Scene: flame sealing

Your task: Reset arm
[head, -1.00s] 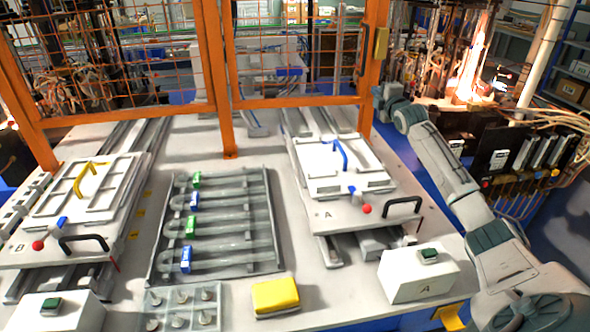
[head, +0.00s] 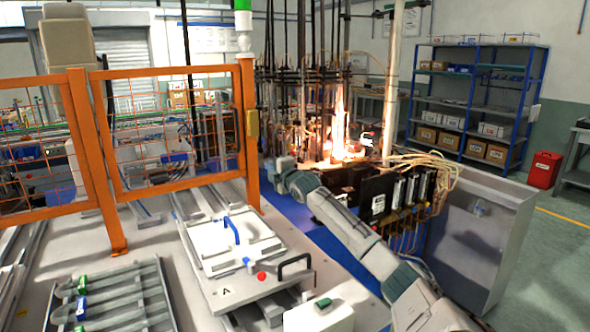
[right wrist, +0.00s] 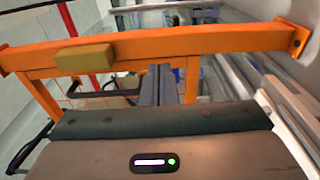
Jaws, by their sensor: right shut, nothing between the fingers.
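My right arm (head: 345,215) reaches in from the lower right of the head view, along the right side of the workbench. Its gripper end (head: 278,165) is beside the orange post, clear of the fixtures. In the right wrist view my right gripper (right wrist: 162,72) is shut and empty, its fingers close together below an orange beam (right wrist: 200,43). Fixture A (head: 232,245), a white plate with a blue handle, sits on the bench. My left gripper is not in view.
Orange mesh fence panels (head: 175,160) stand at the back of the bench. A machine with bright flames (head: 340,135) is behind my right arm. A rack with glass tubes (head: 110,300) lies at the lower left. A grey cabinet (head: 480,240) stands to the right, with open floor beyond.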

